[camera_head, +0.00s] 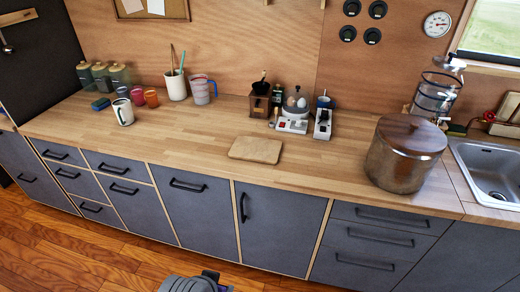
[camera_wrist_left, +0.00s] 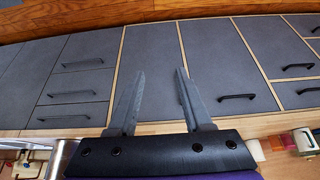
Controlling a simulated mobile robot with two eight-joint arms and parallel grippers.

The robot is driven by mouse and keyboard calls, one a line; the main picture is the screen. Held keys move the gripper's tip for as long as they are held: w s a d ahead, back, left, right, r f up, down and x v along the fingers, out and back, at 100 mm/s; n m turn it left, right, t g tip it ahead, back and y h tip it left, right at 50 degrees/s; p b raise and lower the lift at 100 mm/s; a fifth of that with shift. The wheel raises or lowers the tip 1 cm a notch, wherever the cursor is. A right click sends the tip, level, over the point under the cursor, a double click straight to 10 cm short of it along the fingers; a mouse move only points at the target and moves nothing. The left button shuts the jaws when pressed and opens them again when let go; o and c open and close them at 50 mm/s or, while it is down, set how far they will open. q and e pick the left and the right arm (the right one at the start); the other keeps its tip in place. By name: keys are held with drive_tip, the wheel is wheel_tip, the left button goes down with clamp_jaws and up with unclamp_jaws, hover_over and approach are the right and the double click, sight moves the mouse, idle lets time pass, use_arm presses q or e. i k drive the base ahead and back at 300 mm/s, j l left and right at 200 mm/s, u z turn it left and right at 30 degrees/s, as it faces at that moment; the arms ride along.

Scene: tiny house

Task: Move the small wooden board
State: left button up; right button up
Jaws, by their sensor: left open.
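The small wooden board (camera_head: 256,149) lies flat on the wooden countertop near its front edge, in the middle of the head view. It is a light rectangular slab with rounded corners, and nothing rests on it. My left gripper (camera_wrist_left: 161,72) shows in the left wrist view with its two grey fingers apart and nothing between them. It faces the grey cabinet fronts, which appear upside down there. It is apart from the board, which I cannot make out in that view. A grey and black part of my own arm shows at the bottom edge of the head view. My right gripper is not in view.
A large lidded pot (camera_head: 403,155) stands right of the board, beside the sink (camera_head: 494,172). A scale with eggs (camera_head: 295,112) and a grinder (camera_head: 261,102) stand behind it. Mugs (camera_head: 123,112) and jars (camera_head: 102,76) are at left. The countertop left of the board is clear.

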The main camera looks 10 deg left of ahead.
sight(255, 150)
drive_tip(key=i+j+z, duration=0.2)
drive_tip(key=i+j, duration=0.15)
drive_tip(key=j, duration=0.25)
drive_tip(key=i+j, duration=0.15)
drive_tip(key=j, duration=0.2)
drive_tip(key=i+j+z, duration=0.15)
drive_tip(key=j, duration=0.15)
drive_tip(key=i+j+z, duration=0.1)
drive_tip(key=j, duration=0.25)
drive_tip(key=i+j+z, duration=0.1)
drive_tip(key=j, duration=0.25)
drive_tip(key=i, duration=0.05)
